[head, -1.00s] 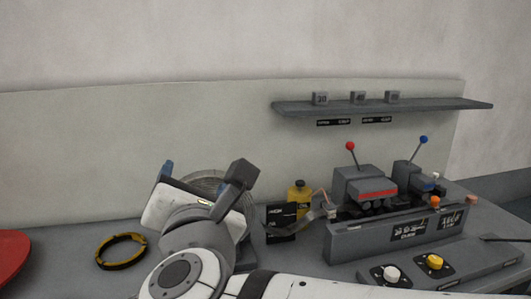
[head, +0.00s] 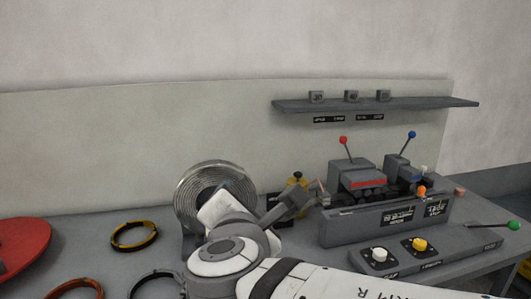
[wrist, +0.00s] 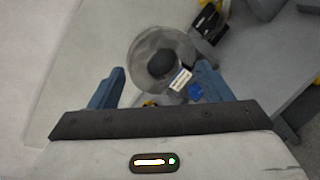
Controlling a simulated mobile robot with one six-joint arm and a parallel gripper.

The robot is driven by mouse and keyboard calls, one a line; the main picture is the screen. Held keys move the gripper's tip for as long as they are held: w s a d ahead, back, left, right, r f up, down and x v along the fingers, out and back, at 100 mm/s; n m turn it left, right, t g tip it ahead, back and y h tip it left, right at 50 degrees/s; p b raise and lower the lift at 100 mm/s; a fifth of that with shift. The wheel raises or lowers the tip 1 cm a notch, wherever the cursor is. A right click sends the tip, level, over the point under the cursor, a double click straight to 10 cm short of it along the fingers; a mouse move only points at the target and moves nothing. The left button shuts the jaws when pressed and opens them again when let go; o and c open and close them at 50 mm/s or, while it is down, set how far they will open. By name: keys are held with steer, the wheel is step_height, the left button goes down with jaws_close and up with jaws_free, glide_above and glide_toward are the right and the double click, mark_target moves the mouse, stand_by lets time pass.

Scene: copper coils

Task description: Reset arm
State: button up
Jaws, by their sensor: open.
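My gripper (wrist: 160,88) is open in the wrist view, its two blue fingers wide apart with nothing held between them. Beyond the fingers the wrist view shows a round metal coil (wrist: 150,50) with a dark hub, at some distance. In the head view the coil of silvery strip (head: 205,188) stands upright on the bench, and my white arm reaches in from the lower right in front of it.
A grey machine (head: 385,222) with red and blue levers stands at the right. A yellow-black ring (head: 134,236), a copper-coloured ring (head: 75,289) and a red disc (head: 22,245) lie at left. A shelf (head: 375,103) with small blocks hangs above. Bare bench shows between the rings.

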steer(key=d+f+m+g+h+p, duration=0.1)
steer(key=d+f+m+g+h, duration=0.45)
steer(key=d+f+m, duration=0.7)
steer(key=s+d+f+m+g+y+p, duration=0.2)
steer(key=s+d+f+m+g+y, duration=0.3)
steer(key=m, duration=0.9)
steer(key=s+d+f+g, duration=0.1)
steer(key=s+g, duration=0.1)
steer(key=s, duration=0.1)
steer(key=shift+f+m, duration=0.25)
steer(key=shift+m, duration=0.1)
